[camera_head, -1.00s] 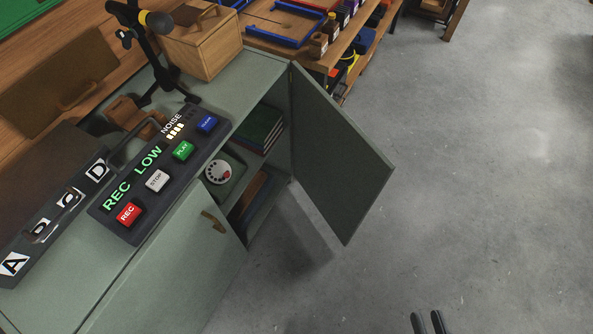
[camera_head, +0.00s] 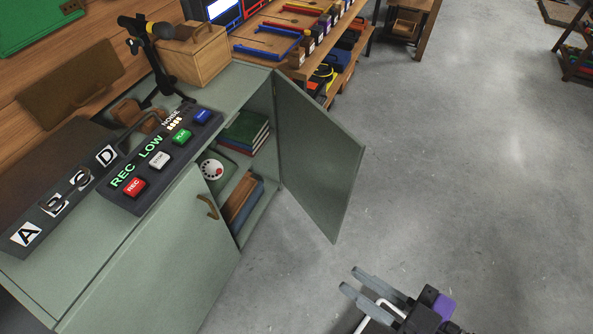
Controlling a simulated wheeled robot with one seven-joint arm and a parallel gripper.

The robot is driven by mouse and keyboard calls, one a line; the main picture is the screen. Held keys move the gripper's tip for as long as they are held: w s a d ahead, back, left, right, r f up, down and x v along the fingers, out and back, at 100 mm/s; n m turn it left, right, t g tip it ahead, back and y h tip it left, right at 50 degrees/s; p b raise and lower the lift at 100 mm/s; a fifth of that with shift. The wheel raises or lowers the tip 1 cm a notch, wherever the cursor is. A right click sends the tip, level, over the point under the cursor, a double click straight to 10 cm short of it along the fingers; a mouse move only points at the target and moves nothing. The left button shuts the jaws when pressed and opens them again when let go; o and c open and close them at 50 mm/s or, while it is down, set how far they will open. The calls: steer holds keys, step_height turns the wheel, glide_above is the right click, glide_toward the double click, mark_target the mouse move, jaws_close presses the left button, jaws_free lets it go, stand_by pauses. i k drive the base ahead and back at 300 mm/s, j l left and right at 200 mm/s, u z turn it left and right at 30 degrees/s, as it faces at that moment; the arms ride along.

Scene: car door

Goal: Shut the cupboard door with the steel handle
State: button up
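The grey-green cupboard (camera_head: 150,275) has its right door (camera_head: 318,160) swung wide open, sticking out over the floor. I see this door's plain inner face; no steel handle shows on it, and its outer face is hidden. The left door is closed and carries a brown, brass-like handle (camera_head: 208,207). My gripper (camera_head: 354,280) is at the bottom right, beyond the open door's lower corner and apart from it. Its two grey fingers are parted with nothing between them, pointing up-left.
Inside the cupboard are books (camera_head: 246,132) and a round white dial (camera_head: 212,169). A recorder panel (camera_head: 160,158), a microphone stand (camera_head: 160,65) and a wooden box (camera_head: 197,55) stand on top. A shelf unit (camera_head: 300,70) stands behind the open door. Concrete floor (camera_head: 460,170) is clear to the right.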

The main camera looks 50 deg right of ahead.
mark_target(321, 158)
steer(key=k+l+u, duration=0.1)
steer(key=l, duration=0.35)
steer(key=k+l, duration=0.2)
steer(key=l, duration=0.25)
steer(key=k+l+u, duration=0.15)
steer(key=l, duration=0.3)
steer(key=k+l+u, duration=0.1)
steer(key=k+l, duration=0.15)
steer(key=l, duration=0.15)
steer(key=k+l, duration=0.2)
steer(key=l, duration=0.2)
steer(key=k+l+u, duration=0.15)
steer(key=l, duration=0.3)
steer(key=k+l+u, duration=0.1)
steer(key=k+l, duration=0.35)
steer(key=l, duration=0.15)
steer(key=k+l, duration=0.2)
steer(key=l, duration=0.15)
steer(key=i+j+u, duration=0.25)
steer(key=i+u, duration=0.25)
steer(key=i, duration=0.25)
